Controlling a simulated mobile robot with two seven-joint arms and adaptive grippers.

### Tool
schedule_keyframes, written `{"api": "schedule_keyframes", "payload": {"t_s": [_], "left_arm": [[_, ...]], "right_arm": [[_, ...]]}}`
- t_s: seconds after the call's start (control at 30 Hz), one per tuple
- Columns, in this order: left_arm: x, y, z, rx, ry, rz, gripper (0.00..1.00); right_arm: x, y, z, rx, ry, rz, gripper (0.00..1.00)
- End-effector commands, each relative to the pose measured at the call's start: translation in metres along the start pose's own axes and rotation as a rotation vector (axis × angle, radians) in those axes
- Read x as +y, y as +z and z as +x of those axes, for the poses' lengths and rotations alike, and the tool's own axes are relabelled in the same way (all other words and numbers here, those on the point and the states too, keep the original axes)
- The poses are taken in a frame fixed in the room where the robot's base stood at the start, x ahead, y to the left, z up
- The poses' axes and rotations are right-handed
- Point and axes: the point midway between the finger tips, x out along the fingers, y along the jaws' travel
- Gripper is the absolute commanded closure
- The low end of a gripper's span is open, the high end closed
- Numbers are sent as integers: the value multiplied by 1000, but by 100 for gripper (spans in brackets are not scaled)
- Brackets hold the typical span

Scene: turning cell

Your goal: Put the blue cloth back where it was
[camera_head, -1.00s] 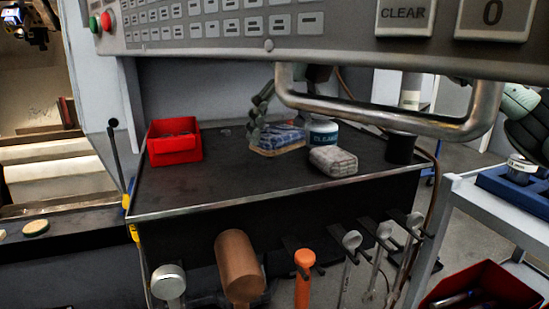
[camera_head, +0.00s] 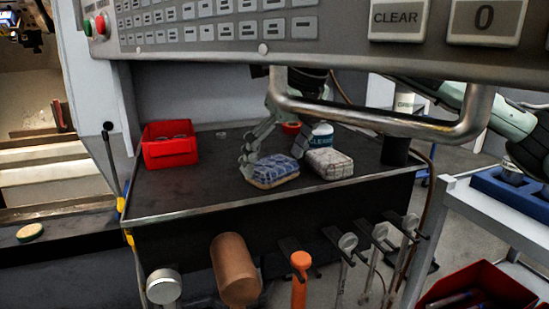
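The blue cloth (camera_head: 274,171), a folded pad with a tan lower edge, is at the middle of the dark tabletop (camera_head: 200,187). My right gripper (camera_head: 271,160) reaches down from behind the steel handle. One grey finger is against the cloth's left end and the other shows at its far right side, so it looks shut on the cloth. Whether the cloth touches the tabletop is hard to tell. My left gripper is out of view.
A grey folded cloth (camera_head: 329,164) lies just right, before a cleaner tub (camera_head: 322,135). A small red object (camera_head: 290,127) is behind. A red bin (camera_head: 170,145) stands at left. The steel handle (camera_head: 380,122) and control panel overhang. Tools hang along the front edge.

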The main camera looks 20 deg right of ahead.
Motion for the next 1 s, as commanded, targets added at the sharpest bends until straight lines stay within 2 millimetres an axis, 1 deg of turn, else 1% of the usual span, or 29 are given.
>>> {"api": "schedule_keyframes", "payload": {"t_s": [0.33,0.4,0.47,0.57,0.8,0.9,1.0], "left_arm": [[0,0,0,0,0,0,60],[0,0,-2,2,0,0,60],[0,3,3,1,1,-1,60],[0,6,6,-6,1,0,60],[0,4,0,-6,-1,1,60],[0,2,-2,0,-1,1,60],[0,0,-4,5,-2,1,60]], "right_arm": [[0,0,-1,0,0,0,0],[0,1,-3,0,0,0,0],[0,2,-8,-3,-1,0,0],[0,2,-24,-3,0,0,0],[0,2,-78,-4,0,0,0],[1,1,-96,-2,1,-2,0],[0,2,-110,-2,0,-1,0]]}}
